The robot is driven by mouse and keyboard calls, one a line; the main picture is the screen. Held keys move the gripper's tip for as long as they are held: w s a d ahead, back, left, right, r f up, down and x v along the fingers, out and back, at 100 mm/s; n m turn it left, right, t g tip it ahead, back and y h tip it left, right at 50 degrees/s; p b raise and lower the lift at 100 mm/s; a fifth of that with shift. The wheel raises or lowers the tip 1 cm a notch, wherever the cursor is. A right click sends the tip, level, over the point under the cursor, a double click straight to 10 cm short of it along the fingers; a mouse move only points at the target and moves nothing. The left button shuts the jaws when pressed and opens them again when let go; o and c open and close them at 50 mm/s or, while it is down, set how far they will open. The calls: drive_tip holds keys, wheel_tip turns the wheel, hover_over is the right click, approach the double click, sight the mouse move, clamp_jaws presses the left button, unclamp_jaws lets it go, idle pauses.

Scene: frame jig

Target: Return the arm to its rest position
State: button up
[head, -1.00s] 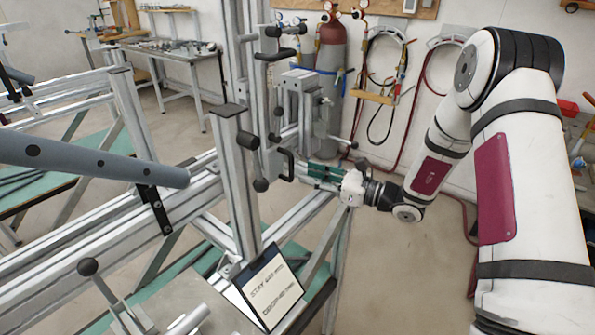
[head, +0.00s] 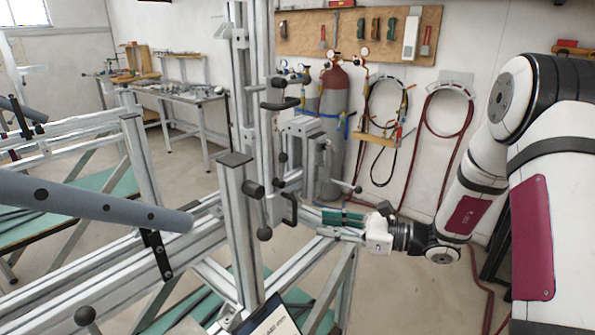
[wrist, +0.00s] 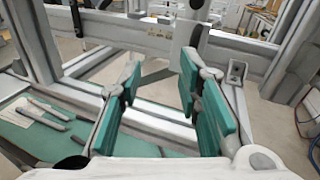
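My gripper (head: 343,218) is at the right end of the frame jig (head: 108,262), beside its aluminium rails in the head view. In the wrist view my gripper (wrist: 160,97) has two green finger pads standing well apart, with a clear gap between them. Nothing is held between the pads. A jig rail passes behind and below the fingers there. My white arm with dark red panels reaches in from the right. Whether the fingers touch the jig cannot be told.
A grey tube (head: 90,204) lies along the jig at left. A black-edged sign (head: 270,318) is at the bottom. Gas cylinders (head: 335,120) and hung hoses (head: 447,108) stand at the back wall. A workbench (head: 180,93) is at the back left. Floor beyond my gripper is open.

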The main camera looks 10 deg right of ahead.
drive_tip(key=s+a+r+n+g+h, duration=0.2)
drive_tip(key=s+r+n+g, duration=0.15)
drive_tip(key=s, duration=0.35)
drive_tip(key=s+a+r+n+g+h+p, duration=0.1)
drive_tip(key=s+a+r+n+g+h, duration=0.15)
drive_tip(key=s+n, duration=0.3)
drive_tip(key=s+a+r+n+g+h, duration=0.15)
drive_tip(key=s+r+n, duration=0.25)
drive_tip(key=s, duration=0.4)
drive_tip(key=s+d+r+n+t+h+p, duration=0.1)
drive_tip(key=s+d+r+n+t+h, duration=0.3)
drive_tip(key=s+d+n+h, duration=0.5)
drive_tip(key=s+d+r, duration=0.1)
drive_tip(key=s+d, duration=0.2)
drive_tip(key=shift+s+h, duration=0.3)
drive_tip(key=shift+s, duration=0.05)
drive_tip(key=shift+r, duration=0.1)
drive_tip(key=shift+c, duration=0.2)
